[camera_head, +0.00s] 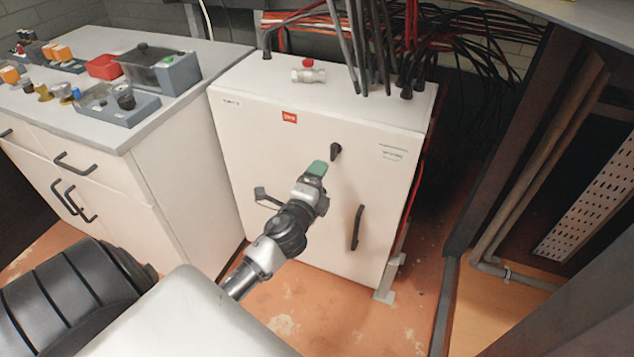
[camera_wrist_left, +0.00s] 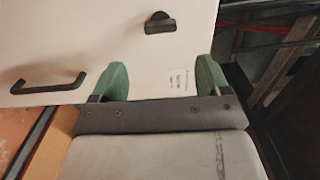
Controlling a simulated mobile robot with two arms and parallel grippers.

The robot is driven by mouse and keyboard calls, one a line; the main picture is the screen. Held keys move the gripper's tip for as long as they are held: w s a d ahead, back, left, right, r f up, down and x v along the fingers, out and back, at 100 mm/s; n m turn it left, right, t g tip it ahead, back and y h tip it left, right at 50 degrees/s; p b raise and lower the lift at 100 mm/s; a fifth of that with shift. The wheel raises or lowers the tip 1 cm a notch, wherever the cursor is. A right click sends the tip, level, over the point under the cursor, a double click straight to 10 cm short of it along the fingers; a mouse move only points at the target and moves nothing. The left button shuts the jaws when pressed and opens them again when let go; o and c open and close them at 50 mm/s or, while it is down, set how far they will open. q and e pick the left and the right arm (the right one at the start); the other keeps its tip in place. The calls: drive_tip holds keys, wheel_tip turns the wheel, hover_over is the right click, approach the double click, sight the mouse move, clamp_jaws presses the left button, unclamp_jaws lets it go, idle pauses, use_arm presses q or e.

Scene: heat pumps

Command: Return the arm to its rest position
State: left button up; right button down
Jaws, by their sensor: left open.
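My left gripper (camera_head: 315,170) is in front of the white electrical cabinet (camera_head: 260,150), with its green fingers near the cabinet's black rotary knob (camera_head: 336,151). In the left wrist view my left gripper (camera_wrist_left: 161,80) is open, its two green fingers wide apart with nothing between them. Behind the fingers the cabinet face (camera_wrist_left: 110,35) fills the upper left, with the knob (camera_wrist_left: 160,23) and a long black handle (camera_wrist_left: 48,83). In the head view the handle (camera_head: 357,228) is below and right of the gripper. My right gripper is not in view.
A white drawer unit (camera_head: 130,170) stands left of the cabinet, with a red bin (camera_head: 103,66) and small parts on top. A valve with a red knob (camera_head: 308,70) and black cables (camera_head: 375,50) are on the cabinet. Orange floor (camera_head: 335,310) is clear in front.

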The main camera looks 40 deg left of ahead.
use_arm(q)
drive_tip(key=shift+s+d, duration=0.1)
drive_tip(key=shift+s, duration=0.4)
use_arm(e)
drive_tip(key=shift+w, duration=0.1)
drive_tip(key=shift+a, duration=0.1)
